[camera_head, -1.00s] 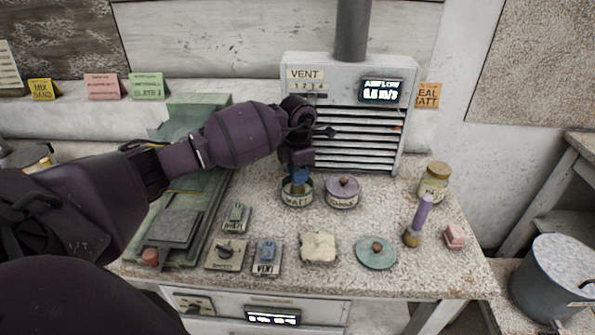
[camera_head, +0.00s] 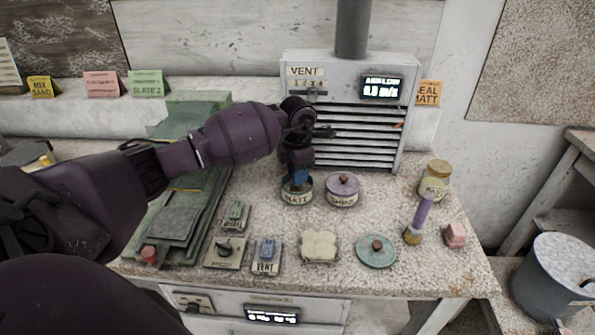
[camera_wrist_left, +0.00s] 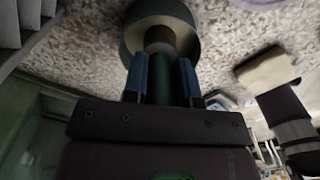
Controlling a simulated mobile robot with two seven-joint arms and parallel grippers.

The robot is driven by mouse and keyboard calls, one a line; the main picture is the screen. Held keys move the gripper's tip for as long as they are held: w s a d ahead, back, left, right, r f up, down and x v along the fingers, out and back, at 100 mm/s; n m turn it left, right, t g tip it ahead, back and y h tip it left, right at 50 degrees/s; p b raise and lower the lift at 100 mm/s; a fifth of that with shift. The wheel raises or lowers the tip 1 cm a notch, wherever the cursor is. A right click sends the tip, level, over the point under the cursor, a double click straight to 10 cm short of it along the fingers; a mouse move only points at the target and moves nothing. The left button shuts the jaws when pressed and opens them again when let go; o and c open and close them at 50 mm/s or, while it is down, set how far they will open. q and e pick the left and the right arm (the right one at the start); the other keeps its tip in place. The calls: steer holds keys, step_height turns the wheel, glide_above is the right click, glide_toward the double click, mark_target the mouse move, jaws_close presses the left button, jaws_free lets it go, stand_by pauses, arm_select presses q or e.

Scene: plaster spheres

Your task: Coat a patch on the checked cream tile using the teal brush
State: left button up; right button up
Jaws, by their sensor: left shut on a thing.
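My left gripper (camera_head: 299,178) is shut on the teal brush, just above the small pot marked MATT (camera_head: 297,196). In the left wrist view the brush's teal handle (camera_wrist_left: 170,82) is between the blue fingers, and its lower end is inside the round pot (camera_wrist_left: 130,25). The bristles are hidden. A cream slab with an uneven outline (camera_head: 319,246), seemingly the cream tile, lies flat near the front of the worktop, apart from the gripper. I cannot make out its checks. My right gripper is out of view.
A lidded purple pot (camera_head: 342,191) stands right of the MATT pot. A teal lid (camera_head: 376,251), a purple-handled brush (camera_head: 422,214), a pink block (camera_head: 455,235) and a jar (camera_head: 434,180) are to the right. The vent box (camera_head: 350,115) stands behind; switches (camera_head: 267,256) lie in front.

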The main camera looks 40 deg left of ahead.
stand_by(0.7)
arm_select(q)
steer(key=shift+r+p, duration=0.75)
steer(key=shift+r, duration=0.95)
steer(key=shift+r+p, duration=0.8)
steer(key=shift+r, duration=1)
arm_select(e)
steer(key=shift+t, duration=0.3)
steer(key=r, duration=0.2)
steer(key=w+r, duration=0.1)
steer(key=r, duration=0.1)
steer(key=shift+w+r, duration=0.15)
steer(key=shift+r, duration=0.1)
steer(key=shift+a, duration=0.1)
arm_select(q)
steer(key=shift+m, duration=0.3)
